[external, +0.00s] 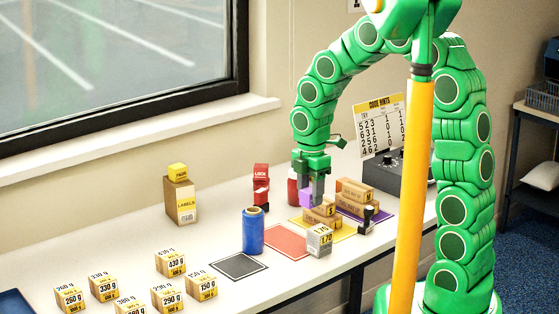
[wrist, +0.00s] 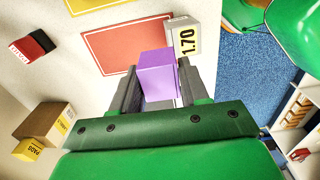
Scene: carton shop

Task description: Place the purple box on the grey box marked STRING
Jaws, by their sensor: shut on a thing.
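My gripper (external: 311,188) is shut on the purple box (external: 305,198) and holds it in the air above the table, near the mats. In the wrist view the purple box (wrist: 158,72) sits between the two dark fingers of my gripper (wrist: 156,88). A small grey-white box (external: 319,240) with a 1.70 label stands on the table in front of the purple box; it also shows in the wrist view (wrist: 183,37), beyond the purple box. I cannot read the word STRING on any box.
Brown cartons (external: 354,192) stand on the mats at the right, near a black stamp (external: 369,217). A blue cylinder (external: 253,231) stands left of the red mat (external: 285,240). Several weight boxes (external: 170,262) fill the front left. The dark mat (external: 239,265) is bare.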

